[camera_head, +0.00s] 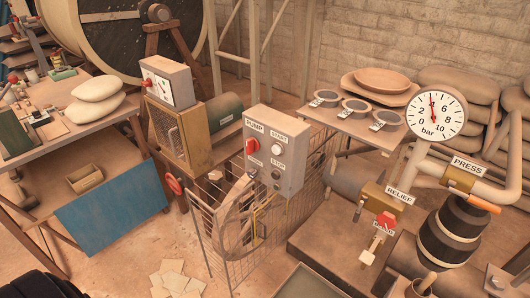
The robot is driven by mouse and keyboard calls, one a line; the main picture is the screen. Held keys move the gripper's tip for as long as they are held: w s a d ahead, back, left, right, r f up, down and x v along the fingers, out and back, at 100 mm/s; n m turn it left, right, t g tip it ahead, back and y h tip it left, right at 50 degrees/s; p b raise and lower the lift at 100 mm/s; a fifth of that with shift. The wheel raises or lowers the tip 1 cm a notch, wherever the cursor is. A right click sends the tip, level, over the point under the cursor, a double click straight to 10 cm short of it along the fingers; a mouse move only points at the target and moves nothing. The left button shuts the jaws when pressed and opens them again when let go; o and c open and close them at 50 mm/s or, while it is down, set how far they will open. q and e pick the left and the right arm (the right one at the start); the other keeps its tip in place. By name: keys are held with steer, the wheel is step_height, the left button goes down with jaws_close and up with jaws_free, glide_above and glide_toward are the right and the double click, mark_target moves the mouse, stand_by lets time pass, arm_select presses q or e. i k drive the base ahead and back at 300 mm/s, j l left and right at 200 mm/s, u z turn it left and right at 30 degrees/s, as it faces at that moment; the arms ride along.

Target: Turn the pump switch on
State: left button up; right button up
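The pump box (276,155) is a grey box standing near the middle of the head view, above a wire mesh guard. Its red rotary switch (251,146) sits on the left of its front face, under a PUMP label (254,126). A pale START button (276,150) and a dark STOP button (275,174) sit to the right of the switch. A small label under the switch is too small to read.
A wheel stands behind the mesh guard (213,250). A second grey box (168,81) stands back left. A pressure gauge (435,114) and the PRESS and RELIEF pipework are at right. A wooden table (140,105) is at left. Loose sheets (175,278) lie on the floor.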

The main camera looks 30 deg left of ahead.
mark_target(252, 144)
steer(key=j, duration=1.3)
steer(key=i+j, duration=0.1)
steer(key=j, duration=1.25)
